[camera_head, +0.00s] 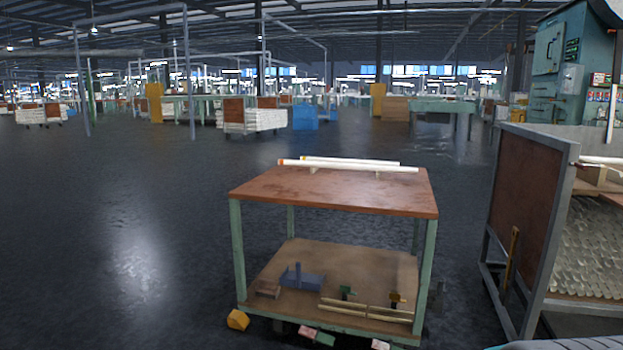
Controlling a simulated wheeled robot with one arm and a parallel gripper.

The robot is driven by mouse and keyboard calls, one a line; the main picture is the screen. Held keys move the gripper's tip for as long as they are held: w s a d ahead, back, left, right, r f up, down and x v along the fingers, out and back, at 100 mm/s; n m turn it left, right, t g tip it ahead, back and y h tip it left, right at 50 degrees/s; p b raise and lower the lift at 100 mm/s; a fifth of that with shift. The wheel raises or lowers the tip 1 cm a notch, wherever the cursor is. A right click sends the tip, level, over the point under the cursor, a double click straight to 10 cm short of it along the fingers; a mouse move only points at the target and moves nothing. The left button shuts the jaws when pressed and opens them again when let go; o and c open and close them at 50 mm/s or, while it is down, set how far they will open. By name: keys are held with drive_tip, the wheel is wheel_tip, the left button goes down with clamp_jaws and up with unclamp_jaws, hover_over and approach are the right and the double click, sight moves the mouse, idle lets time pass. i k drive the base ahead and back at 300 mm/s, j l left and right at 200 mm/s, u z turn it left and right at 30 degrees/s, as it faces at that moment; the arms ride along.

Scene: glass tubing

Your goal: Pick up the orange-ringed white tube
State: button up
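A long white tube (350,166) with an orange ring at its left end lies across the brown top of a green-legged table (330,195). It rests on small supports, a little above the table top. A second white tube (365,162), with a yellowish mark at its left end, lies just behind it, nearly parallel. The front tube partly hides the rear one. My gripper is not in view.
The table's lower shelf (330,258) holds small blocks, a blue bracket and rods. A yellow block (237,319) is by its front left leg. A metal-framed rack (535,215) stands close on the right. Dark floor (120,220) is open on the left.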

sight(401, 170)
drive_tip(key=j, duration=0.15)
drive_tip(key=i+u, duration=0.15)
drive_tip(key=i, duration=0.3)
drive_tip(key=i+l+u, duration=0.2)
drive_tip(key=i, duration=0.25)
drive_tip(key=i+l+u, duration=0.15)
drive_tip(key=i, duration=0.25)
